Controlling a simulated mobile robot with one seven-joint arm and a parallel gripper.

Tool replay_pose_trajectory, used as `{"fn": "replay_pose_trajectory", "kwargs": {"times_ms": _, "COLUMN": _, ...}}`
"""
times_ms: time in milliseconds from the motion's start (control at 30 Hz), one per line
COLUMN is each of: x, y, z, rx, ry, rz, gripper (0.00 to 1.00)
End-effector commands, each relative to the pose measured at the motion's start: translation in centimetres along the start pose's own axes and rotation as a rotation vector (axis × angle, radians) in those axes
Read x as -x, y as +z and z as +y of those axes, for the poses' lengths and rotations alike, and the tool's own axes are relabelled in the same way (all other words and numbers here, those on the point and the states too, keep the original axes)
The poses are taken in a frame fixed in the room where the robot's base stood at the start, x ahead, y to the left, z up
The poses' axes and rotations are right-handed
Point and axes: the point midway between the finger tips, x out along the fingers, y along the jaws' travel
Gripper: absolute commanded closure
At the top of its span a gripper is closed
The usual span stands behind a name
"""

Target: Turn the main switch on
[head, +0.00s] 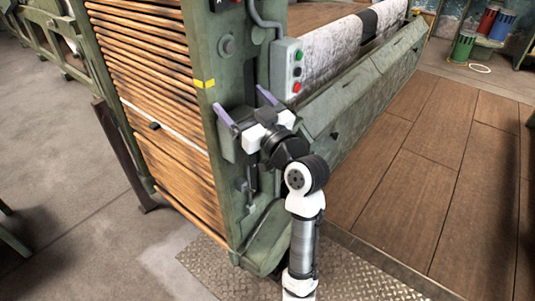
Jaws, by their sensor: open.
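My gripper (246,107) has two purple fingers spread apart and is held up against the end face of the green machine frame (203,45). Nothing shows between the fingers. A dark fitting (232,147) on the frame sits just behind and below my gripper, partly hidden by it. A dark vertical slot (251,178) runs below that. I cannot tell for sure which part is the main switch; it may be behind my gripper. A grey control box (287,66) with green, black and red buttons is up and to the right of the fingers.
A round grey knob (227,46) and a yellow mark (205,84) are on the frame. Wooden slats (160,90) fill its left side. A long green trough (360,85) runs right, below white fabric (335,45). Wooden floor (430,160) on the right is clear.

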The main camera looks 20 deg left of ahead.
Motion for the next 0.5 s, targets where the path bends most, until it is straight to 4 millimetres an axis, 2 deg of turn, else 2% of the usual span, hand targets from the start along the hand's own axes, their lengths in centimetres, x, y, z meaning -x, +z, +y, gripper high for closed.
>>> {"fn": "replay_pose_trajectory", "kwargs": {"times_ms": 33, "x": 2.6, "y": 2.7, "z": 2.5, "rx": -0.028, "ry": -0.012, "rz": -0.077, "gripper": 0.15}}
{"fn": "replay_pose_trajectory", "kwargs": {"times_ms": 100, "x": 6.0, "y": 5.3, "z": 4.3, "rx": -0.061, "ry": -0.061, "rz": -0.154, "gripper": 0.15}}
{"fn": "replay_pose_trajectory", "kwargs": {"times_ms": 200, "x": 10.6, "y": 7.5, "z": 5.6, "rx": -0.092, "ry": -0.134, "rz": -0.213, "gripper": 0.15}}
{"fn": "replay_pose_trajectory", "kwargs": {"times_ms": 300, "x": 14.1, "y": 8.6, "z": 6.0, "rx": -0.105, "ry": -0.194, "rz": -0.234, "gripper": 0.15}}
{"fn": "replay_pose_trajectory", "kwargs": {"times_ms": 400, "x": 16.0, "y": 9.0, "z": 6.0, "rx": -0.108, "ry": -0.230, "rz": -0.239, "gripper": 0.15}}
{"fn": "replay_pose_trajectory", "kwargs": {"times_ms": 500, "x": 16.2, "y": 9.1, "z": 5.9, "rx": -0.108, "ry": -0.246, "rz": -0.240, "gripper": 0.15}}
